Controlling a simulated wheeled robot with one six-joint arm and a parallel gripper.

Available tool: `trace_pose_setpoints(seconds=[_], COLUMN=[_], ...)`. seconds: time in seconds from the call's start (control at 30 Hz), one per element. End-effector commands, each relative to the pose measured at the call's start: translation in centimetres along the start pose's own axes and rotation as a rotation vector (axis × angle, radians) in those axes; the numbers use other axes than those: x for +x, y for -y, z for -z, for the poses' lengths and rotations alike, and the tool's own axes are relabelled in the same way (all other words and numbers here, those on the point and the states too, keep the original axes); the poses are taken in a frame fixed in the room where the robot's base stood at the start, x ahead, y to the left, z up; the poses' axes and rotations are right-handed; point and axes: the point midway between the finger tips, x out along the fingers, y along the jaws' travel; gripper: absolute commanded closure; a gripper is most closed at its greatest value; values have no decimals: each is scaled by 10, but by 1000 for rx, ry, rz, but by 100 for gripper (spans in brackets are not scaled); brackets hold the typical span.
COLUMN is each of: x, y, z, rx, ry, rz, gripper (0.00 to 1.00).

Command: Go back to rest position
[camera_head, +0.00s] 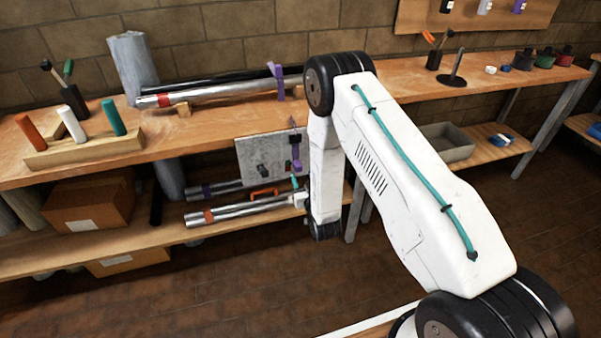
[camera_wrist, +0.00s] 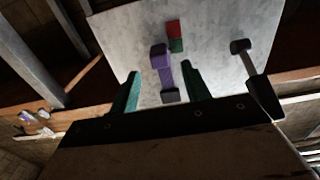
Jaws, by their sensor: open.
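My white arm with a teal cable fills the middle right of the head view, its forearm hanging down by the workbench. My gripper (camera_wrist: 160,69) shows two teal fingers spread apart in the wrist view. In the head view it is mostly hidden by the arm, with a bit of teal fingertip (camera_head: 295,182) showing. A grey panel (camera_wrist: 120,40) faces the fingers; it also shows in the head view (camera_head: 250,150), at the bench front. A purple piece (camera_wrist: 161,62) appears between the fingers in the picture, with no visible grip. A red and green block (camera_wrist: 175,38) is beyond it.
The wooden workbench (camera_head: 190,135) carries metal tubes (camera_head: 230,90), a rack (camera_head: 85,148) with coloured handles, and a tool cup (camera_head: 74,100). The floor in front is clear.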

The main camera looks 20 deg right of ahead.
Motion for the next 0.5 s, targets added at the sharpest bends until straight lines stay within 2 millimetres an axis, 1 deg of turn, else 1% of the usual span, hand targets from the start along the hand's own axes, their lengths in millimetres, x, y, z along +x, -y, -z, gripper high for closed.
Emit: trace_pose_setpoints(seconds=[0.03, 0.1, 0.2, 0.5], x=[-8, -16, -24, -26], y=[0, 0, 0, 0], z=[0, 0, 0, 0], rx=[0, 0, 0, 0], ry=[2, 1, 1, -1], rz=[0, 0, 0, 0], gripper=[53, 53, 53, 53])
